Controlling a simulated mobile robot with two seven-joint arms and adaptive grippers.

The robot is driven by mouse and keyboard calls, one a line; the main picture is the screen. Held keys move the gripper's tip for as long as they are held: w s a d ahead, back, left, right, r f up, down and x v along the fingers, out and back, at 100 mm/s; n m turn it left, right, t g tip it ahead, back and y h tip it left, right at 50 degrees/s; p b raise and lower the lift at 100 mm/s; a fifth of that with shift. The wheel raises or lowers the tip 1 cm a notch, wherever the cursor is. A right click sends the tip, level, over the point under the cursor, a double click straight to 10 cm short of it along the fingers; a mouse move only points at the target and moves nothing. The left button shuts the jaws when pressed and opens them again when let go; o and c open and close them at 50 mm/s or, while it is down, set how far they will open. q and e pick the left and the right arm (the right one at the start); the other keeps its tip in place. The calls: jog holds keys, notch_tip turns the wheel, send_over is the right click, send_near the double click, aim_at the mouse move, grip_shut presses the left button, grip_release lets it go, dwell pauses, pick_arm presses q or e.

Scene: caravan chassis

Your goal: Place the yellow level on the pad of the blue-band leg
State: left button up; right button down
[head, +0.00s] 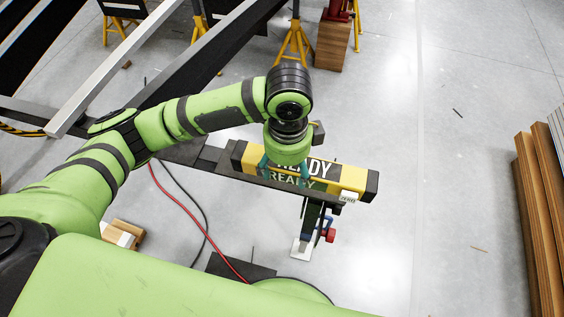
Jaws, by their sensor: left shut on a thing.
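The yellow level (350,180) is a long bar with black ends, lying slightly tilted across the middle of the head view. My left gripper (288,172) reaches down over it from above and is shut on it. Dark panels with "READY" lettering show beside the fingers. Below the level's right half stands a dark leg (312,217) with a little blue and a red knob on it. A pale flat pad (300,248) lies at the leg's foot. The level and my gripper hide the leg's top, and I cannot tell whether the level touches it. My right gripper is out of view.
A dark chassis beam (222,58) and a silver rail (115,66) run diagonally at upper left. Yellow stands (295,45) and a wooden block (333,42) are at the back.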

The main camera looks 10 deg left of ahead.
pick_arm(q)
jog(key=w+a+f, duration=0.4)
jog(key=w+a, duration=0.1)
jog(key=shift+p, duration=0.3)
jog(key=shift+w+a+f, duration=0.3)
jog(key=shift+a+f, duration=0.05)
jog(key=shift+f, duration=0.15)
jog(key=shift+f+p, duration=0.3)
jog(key=shift+f, duration=1.6)
jog(key=shift+f, duration=0.1)
jog(key=o, duration=1.6)
notch_tip(320, 180, up, 12)
jog(key=shift+r+b, duration=0.15)
jog(key=shift+b, duration=0.45)
